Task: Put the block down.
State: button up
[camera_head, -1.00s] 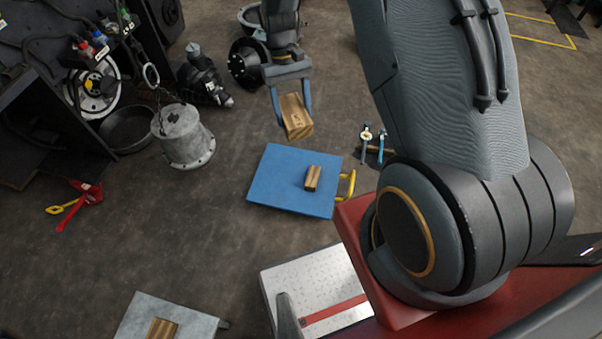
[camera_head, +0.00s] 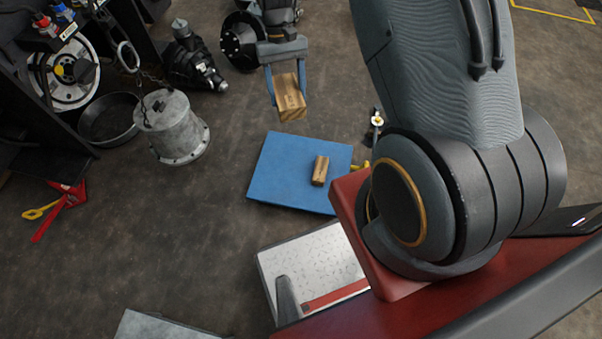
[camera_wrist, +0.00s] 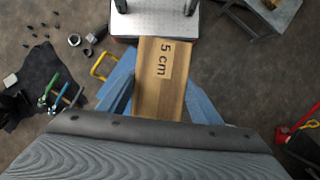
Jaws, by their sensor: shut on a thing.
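My gripper (camera_head: 287,92) is shut on a wooden block (camera_head: 291,103) and holds it in the air, beyond the far edge of the blue platform in the head view. In the wrist view the held block (camera_wrist: 160,80) fills the space between the two blue fingers and bears the label "5 cm". A second, smaller-looking wooden block (camera_head: 320,171) lies on the blue platform (camera_head: 278,165), right of its middle. Most of the platform is hidden behind the held block and my gripper in the wrist view.
A grey metal cylinder (camera_head: 172,125) with a flange stands left of the platform. A black pan (camera_head: 108,120) and dark machine parts (camera_head: 193,62) lie beyond. A red and yellow tool (camera_head: 58,207) is on the floor. The platform's left part is bare.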

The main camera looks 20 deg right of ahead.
jog(key=w+f+m+y+b, duration=0.15)
jog(key=w+f+b, duration=0.25)
jog(key=f+b, duration=1.15)
jog(key=w+f+m+b, duration=0.2)
jog(key=w+f+b, duration=0.2)
jog(key=f+b, duration=1.15)
jog(key=w+f+m+b, duration=0.2)
jog(key=w+f+b, duration=0.2)
jog(key=f+b, duration=1.15)
jog(key=b, duration=0.4)
send_over(284, 170)
jog(key=w, duration=0.2)
jog(key=shift+t, duration=0.4)
jog(key=shift+s+d+f, duration=0.1)
jog(key=shift+d+f, duration=0.05)
jog(key=shift+f, duration=1.7)
jog(key=shift+w+d+f, duration=0.1)
jog(key=shift+d+f, duration=0.05)
jog(key=shift+f, duration=1.75)
jog(key=shift+s+d+f, duration=0.1)
jog(key=shift+d+f, duration=0.05)
jog(key=shift+f, duration=1.7)
jog(key=shift+f+y, duration=0.15)
jog(key=shift+y, duration=0.1)
jog(key=o, duration=1.4)
